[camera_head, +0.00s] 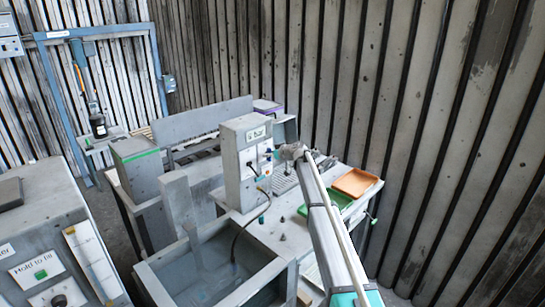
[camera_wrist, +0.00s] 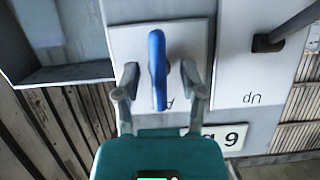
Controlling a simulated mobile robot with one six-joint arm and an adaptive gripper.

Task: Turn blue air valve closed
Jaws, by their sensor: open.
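The blue valve handle (camera_wrist: 158,70) stands out from a pale plate (camera_wrist: 122,42) in the wrist view. It is a long blue lever, upright in that picture. My gripper (camera_wrist: 161,74) is open, with one finger on each side of the handle. Gaps show between the handle and both fingers, and nothing is gripped. In the head view my gripper (camera_head: 284,153) is at the front of a grey box (camera_head: 236,170) with a "Bar" label.
In the wrist view a dark rod (camera_wrist: 285,30) sticks out at the upper right, beside an upside-down "Up" label. An open basin (camera_head: 215,270) stands in front.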

